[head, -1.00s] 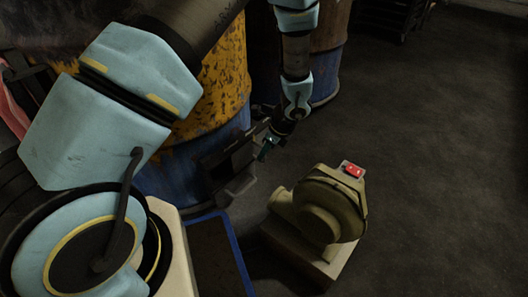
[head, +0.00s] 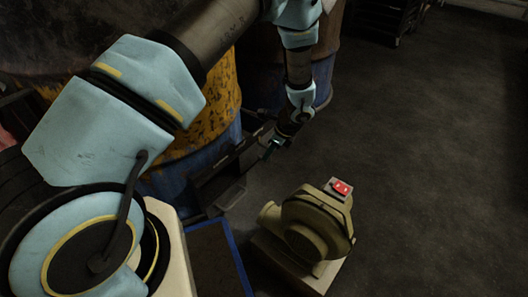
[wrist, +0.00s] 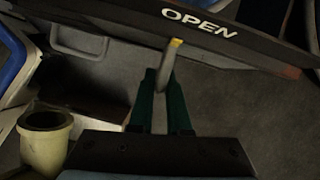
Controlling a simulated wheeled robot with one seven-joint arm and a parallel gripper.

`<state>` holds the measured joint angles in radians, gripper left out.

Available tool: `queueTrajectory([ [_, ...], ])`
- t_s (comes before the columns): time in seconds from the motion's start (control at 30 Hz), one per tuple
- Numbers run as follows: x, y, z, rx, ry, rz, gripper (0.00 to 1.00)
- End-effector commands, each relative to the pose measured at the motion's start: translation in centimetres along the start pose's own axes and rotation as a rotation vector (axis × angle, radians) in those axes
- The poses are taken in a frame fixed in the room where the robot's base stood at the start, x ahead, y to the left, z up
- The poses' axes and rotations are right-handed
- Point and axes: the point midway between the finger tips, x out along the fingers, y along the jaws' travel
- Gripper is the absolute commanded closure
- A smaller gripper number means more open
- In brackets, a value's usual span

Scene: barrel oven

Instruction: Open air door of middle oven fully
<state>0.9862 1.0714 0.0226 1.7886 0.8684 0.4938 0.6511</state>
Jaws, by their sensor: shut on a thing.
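The middle oven is a barrel with a yellow, rusty upper part (head: 208,115) and a blue lower part. Its air door is a dark panel low at the front, partly hidden by my arm in the head view. In the wrist view, the door panel (wrist: 265,45) bears the white word OPEN. A slim grey handle with a yellow tip (wrist: 175,43) stands out from it. My gripper (wrist: 163,82) is shut on this handle, with its green fingers on both sides. In the head view, my gripper (head: 271,150) is in front of the barrel, low near the floor.
The floor to the right is clear.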

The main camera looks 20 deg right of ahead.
Motion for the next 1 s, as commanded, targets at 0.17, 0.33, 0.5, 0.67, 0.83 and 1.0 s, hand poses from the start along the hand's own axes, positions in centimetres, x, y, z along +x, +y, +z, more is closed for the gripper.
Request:
queueTrajectory([
  [0.17, -0.11, -0.76, -0.17, -0.001, 0.002, -0.002, 1.00],
  [0.33, -0.09, -0.91, -0.21, 0.000, 0.003, -0.006, 1.00],
  [0.5, -0.11, -0.98, -0.24, 0.000, 0.004, -0.008, 0.73],
  [0.67, -0.10, -0.86, -0.20, 0.000, 0.003, -0.005, 0.55],
  [0.83, -0.07, -0.76, -0.16, 0.000, 0.002, -0.003, 0.55],
  [1.0, -0.70, -0.75, -0.10, -0.001, 0.001, -0.003, 0.55],
])
